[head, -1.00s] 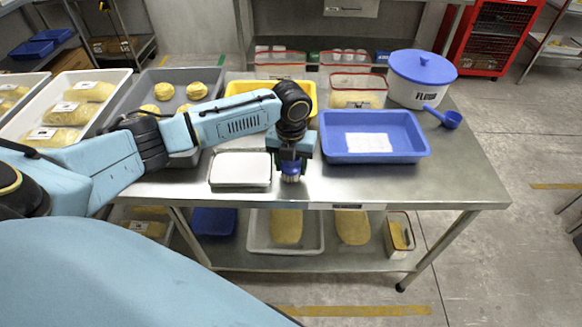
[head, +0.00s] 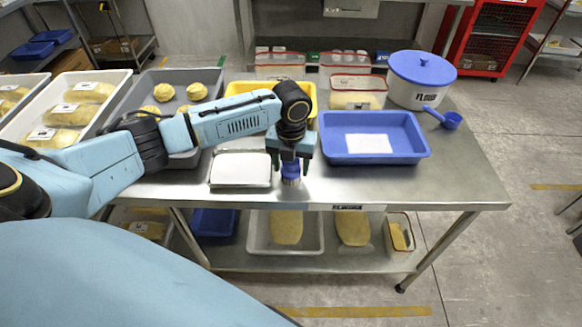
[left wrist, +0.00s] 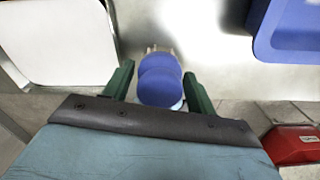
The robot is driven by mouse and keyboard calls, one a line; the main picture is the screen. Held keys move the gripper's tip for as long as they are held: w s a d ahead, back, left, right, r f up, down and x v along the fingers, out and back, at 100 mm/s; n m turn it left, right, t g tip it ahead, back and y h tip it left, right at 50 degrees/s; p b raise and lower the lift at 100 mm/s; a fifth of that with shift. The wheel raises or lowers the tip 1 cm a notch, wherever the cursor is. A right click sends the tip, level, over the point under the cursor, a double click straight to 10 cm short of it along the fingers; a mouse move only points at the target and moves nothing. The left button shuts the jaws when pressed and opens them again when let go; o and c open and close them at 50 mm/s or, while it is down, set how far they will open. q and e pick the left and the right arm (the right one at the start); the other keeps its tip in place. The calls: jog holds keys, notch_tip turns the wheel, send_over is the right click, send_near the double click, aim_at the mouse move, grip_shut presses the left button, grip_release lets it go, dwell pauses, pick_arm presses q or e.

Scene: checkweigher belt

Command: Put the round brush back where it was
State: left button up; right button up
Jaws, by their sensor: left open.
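The round brush (head: 291,177), with a blue rounded top and a paler lower end, stands upright on the steel table (head: 430,185) near its front edge. It stands just right of the white-topped plate (head: 241,169). My left gripper (head: 291,164) is pointed down over the brush, with its two fingers spread. In the left wrist view the brush's blue top (left wrist: 159,84) lies between the open green fingers (left wrist: 158,74), with a gap visible on each side. The brush's lower part is mostly hidden there. My right gripper is not in view.
A blue tray (head: 410,150) with a white sheet stands right of the gripper. Behind are a yellow tray (head: 236,88), red-rimmed clear boxes (head: 357,82), a flour tub (head: 408,93) and a blue scoop (head: 451,120). The table's front right is clear.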

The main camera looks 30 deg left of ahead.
pick_arm(q)
notch_tip(320, 180, up, 11)
jog(key=shift+f+p, duration=0.1)
jog(key=shift+p, duration=0.4)
